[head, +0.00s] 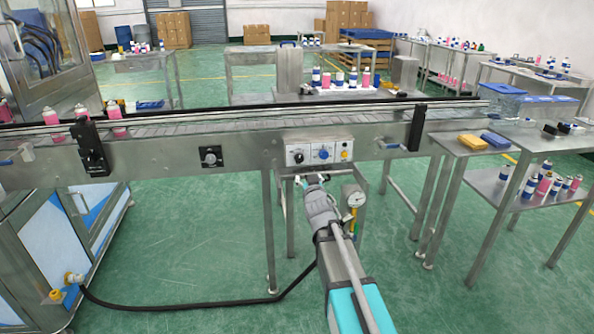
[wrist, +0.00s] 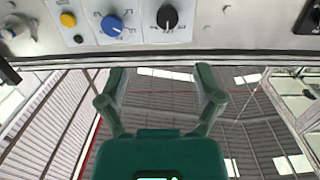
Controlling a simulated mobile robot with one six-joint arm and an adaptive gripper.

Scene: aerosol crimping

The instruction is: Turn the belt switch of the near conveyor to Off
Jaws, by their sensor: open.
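The near conveyor (head: 240,142) runs across the head view. Its front carries a pale control panel with a black knob (head: 298,157), a blue knob (head: 323,154) and a yellow button (head: 345,154). In the wrist view these controls are reversed: black knob (wrist: 167,17), blue knob (wrist: 112,25), yellow button (wrist: 68,19). The labels are too small to read, so I cannot tell which is the belt switch. My gripper (wrist: 162,76) is open and empty, its fingers apart from the panel. In the head view my gripper (head: 312,181) is just below the panel.
Another knob on a dark plate (head: 210,157) sits farther left on the conveyor. A pressure gauge (head: 354,198) hangs below the panel at right. A black hose (head: 180,306) crosses the floor. A side table (head: 476,146) stands right. Pink cans (head: 53,129) stand on the belt.

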